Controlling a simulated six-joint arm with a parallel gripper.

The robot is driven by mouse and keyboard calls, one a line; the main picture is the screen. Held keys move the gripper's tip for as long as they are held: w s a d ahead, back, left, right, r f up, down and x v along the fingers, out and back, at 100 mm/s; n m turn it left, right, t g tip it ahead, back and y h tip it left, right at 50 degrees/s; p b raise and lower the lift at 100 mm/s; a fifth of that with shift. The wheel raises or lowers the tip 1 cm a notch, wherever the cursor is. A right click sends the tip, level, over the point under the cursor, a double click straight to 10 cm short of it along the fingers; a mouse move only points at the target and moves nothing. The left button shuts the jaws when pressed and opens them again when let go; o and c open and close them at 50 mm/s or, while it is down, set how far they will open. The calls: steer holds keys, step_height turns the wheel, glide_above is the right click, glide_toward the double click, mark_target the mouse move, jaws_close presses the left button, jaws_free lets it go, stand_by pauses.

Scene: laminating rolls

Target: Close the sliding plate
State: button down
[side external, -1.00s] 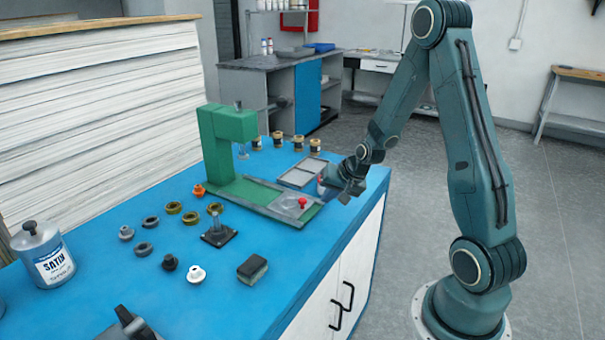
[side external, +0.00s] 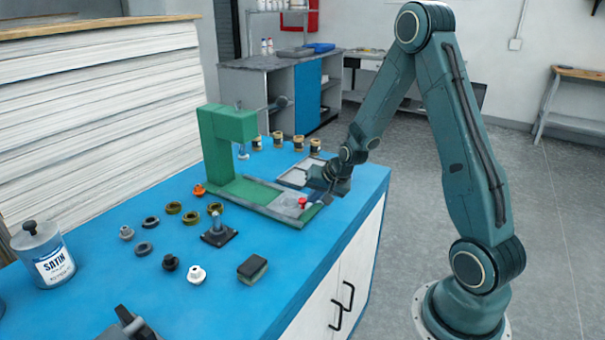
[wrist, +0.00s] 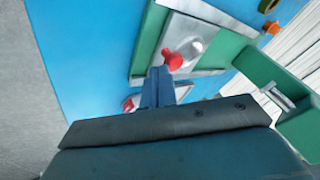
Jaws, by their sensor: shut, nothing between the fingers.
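The green press (side external: 228,140) stands on the blue worktop. Its grey sliding plate (side external: 285,203) lies in the low green base, with a red knob (side external: 303,202) at its near right end. My gripper (side external: 325,198) is shut and empty, low beside the knob on its right. In the wrist view, the shut fingertips (wrist: 158,74) are just below the red knob (wrist: 173,60) on the plate (wrist: 195,38). I cannot tell whether they touch the knob.
A grey tray (side external: 292,178) lies behind my gripper. Small jars (side external: 277,139) stand at the back. Several rings and small parts (side external: 172,208), a dark block (side external: 252,268) and a SATIN can (side external: 45,255) are on the left and front. The worktop's right edge is close.

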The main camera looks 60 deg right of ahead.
steer(key=w, duration=1.6)
steer(key=shift+w, duration=0.55)
steer(key=shift+s+d+r, duration=0.1)
steer(key=shift+s+d, duration=0.25)
steer(key=shift+s, duration=0.15)
steer(key=s, duration=0.1)
steer(key=s+d, duration=0.1)
steer(key=s, duration=0.1)
steer(key=shift+d+r, duration=0.15)
steer(key=shift+r, duration=0.15)
steer(key=v, duration=1)
